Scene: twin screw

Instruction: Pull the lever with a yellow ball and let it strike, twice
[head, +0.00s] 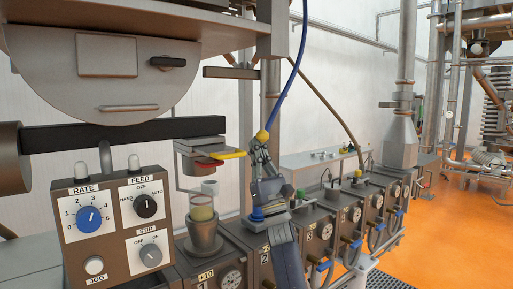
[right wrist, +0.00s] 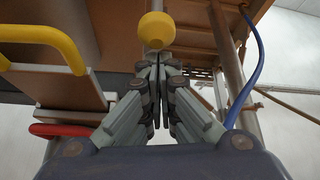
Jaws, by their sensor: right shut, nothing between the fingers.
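The yellow ball (head: 262,136) of the lever shows in the head view just above the fingertips of my right gripper (head: 258,152). It also shows in the right wrist view (right wrist: 156,30), beyond the tips of the closed fingers (right wrist: 157,72). The fingers are together with nothing between them. The ball looks close to the tips; I cannot tell whether they touch. Most of the lever's rod is hidden or too small to make out. My left gripper is not in view.
A yellow curved handle (head: 230,154) is left of my right gripper, above a cup (head: 202,213) on a stand. A control box (head: 117,222) with knobs stands at the left. A blue hose (head: 293,62) runs upward close by. Several gauge units line the bench to the right.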

